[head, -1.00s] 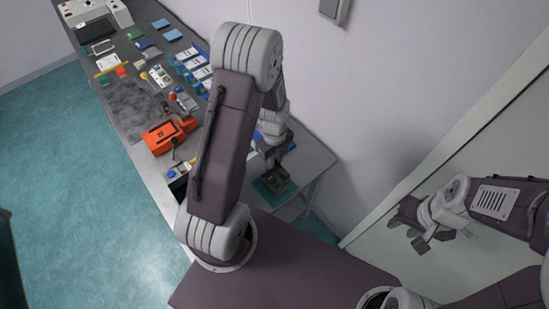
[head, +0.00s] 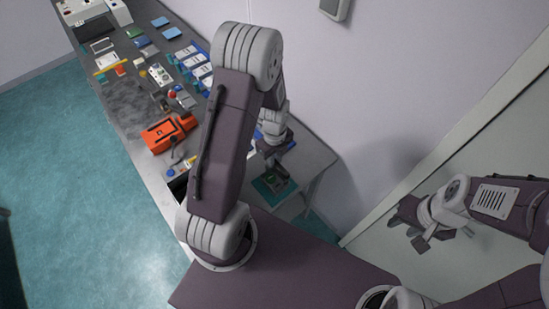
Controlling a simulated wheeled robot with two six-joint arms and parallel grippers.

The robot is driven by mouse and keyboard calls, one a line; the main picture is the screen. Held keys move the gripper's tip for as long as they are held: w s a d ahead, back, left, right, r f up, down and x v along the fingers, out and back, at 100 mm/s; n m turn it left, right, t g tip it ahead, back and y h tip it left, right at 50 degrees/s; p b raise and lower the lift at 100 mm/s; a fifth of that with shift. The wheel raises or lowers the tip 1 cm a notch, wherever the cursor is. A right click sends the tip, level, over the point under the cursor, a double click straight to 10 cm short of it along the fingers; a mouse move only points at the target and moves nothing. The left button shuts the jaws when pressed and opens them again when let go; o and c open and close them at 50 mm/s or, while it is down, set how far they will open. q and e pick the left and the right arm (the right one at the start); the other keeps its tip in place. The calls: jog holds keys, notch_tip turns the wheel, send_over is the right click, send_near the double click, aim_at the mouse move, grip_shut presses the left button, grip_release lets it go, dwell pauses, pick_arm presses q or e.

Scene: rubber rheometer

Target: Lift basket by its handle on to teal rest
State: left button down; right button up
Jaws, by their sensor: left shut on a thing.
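My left gripper (head: 272,157) is at the far right end of the bench, beyond my own arm. It is shut on the handle of a small dark basket (head: 276,182), with something green inside. The handle itself is mostly hidden by the gripper. The teal rest (head: 262,190) shows as a flat teal patch around the basket's base. I cannot tell whether the basket touches it or hangs just above. My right gripper (head: 405,233) is off to the right, away from the bench, open and empty.
An orange case (head: 168,132) lies on the bench (head: 128,100) left of my arm. Blue-and-white packs (head: 192,60), small tools and a white machine (head: 90,10) stand farther back. The wall (head: 380,90) is close on the right of the bench.

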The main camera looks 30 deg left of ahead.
pick_arm(q)
jog(key=shift+f, duration=0.25)
jog(key=c, duration=1.3)
grip_release()
jog(key=shift+o, duration=0.2)
jog(key=shift+r, duration=0.1)
jog(key=shift+r+b, duration=0.35)
jog(key=shift+r, duration=0.05)
notch_tip(320, 180, up, 8)
jog(key=shift+r+b, duration=0.1)
jog(key=shift+b, duration=0.55)
